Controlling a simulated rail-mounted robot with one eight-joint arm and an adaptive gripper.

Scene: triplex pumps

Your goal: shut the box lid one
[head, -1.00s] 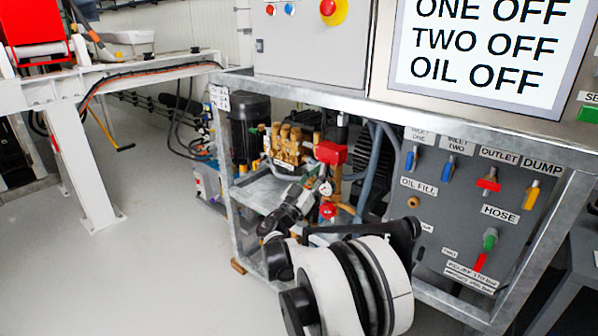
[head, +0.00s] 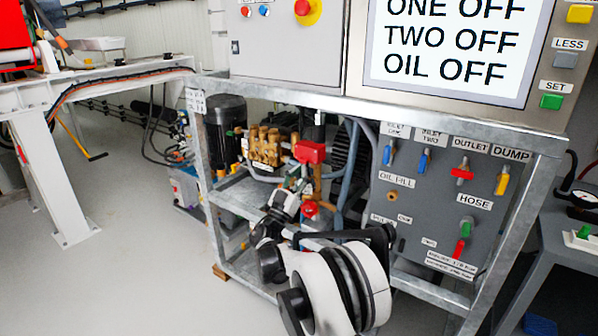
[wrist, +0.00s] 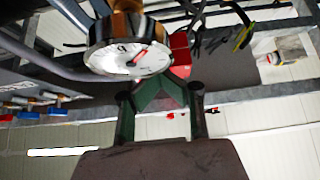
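No part labelled as box lid one can be read in either view. A grey control box (head: 290,45) with a red and yellow knob stands on the frame; its front looks closed. In the wrist view my gripper (wrist: 160,103) points at a red part (wrist: 180,55) behind a round gauge (wrist: 130,58).
The galvanized frame (head: 370,105) surrounds the pump, with hoses behind. A valve panel (head: 440,205) with coloured handles is to the right. A screen (head: 450,45) reads ONE OFF, TWO OFF, OIL OFF. A white bench (head: 60,150) stands left, with clear floor between.

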